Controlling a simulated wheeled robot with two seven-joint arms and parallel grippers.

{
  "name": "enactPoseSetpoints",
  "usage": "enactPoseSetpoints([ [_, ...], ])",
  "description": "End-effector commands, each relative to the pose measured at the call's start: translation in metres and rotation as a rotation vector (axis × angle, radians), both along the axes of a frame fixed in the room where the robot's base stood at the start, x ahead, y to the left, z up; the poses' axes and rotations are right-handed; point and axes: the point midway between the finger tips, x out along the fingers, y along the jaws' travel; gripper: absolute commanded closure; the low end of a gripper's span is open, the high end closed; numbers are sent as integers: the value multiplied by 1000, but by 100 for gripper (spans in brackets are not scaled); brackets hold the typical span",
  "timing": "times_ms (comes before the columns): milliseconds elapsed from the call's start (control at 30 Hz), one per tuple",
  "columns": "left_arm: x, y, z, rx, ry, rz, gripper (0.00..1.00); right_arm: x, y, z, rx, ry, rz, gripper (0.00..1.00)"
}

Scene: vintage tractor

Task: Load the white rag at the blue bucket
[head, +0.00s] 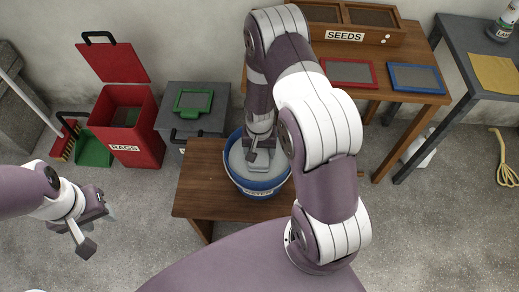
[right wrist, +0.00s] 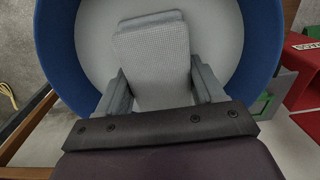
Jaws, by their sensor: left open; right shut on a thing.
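The blue bucket (head: 262,191) stands on a small wooden bench, with a label on its front. Its blue wall (right wrist: 58,50) and pale grey-white inside fill the right wrist view. My right gripper (head: 260,156) points down into the bucket's mouth. In the right wrist view, my right gripper (right wrist: 158,92) is shut on the white rag (right wrist: 152,62), a pale textured piece between its fingers, over the bucket's inside. Whether the rag touches the bottom I cannot tell. In the head view the rag is mostly hidden by the gripper. My left gripper (head: 92,232) is open and empty over the floor at the left.
A red RAGS bin (head: 128,130) with its lid up stands left of the wooden bench (head: 203,193). A grey box (head: 205,125) with a green-framed panel is behind the bench. A SEEDS box (head: 345,22) and framed trays sit on a table at the back right.

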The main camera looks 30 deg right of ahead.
Motion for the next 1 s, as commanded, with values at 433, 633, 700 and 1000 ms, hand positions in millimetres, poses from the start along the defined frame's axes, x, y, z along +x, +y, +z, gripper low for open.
enactPoseSetpoints([
  [433, 0, 0, 32, 0, 0, 0, 57, -1, 0, 34, 1, 3, 0, 57],
  [633, 0, 0, 52, 0, 0, 0, 57, -1, 0, 56, 0, 2, 0, 57],
  [700, 0, 0, 59, 0, 0, 0, 57, -1, 0, 64, 0, 2, 0, 57],
  [1000, 0, 0, 63, 0, 0, 0, 57, -1, 0, 69, 0, 2, 0, 57],
])
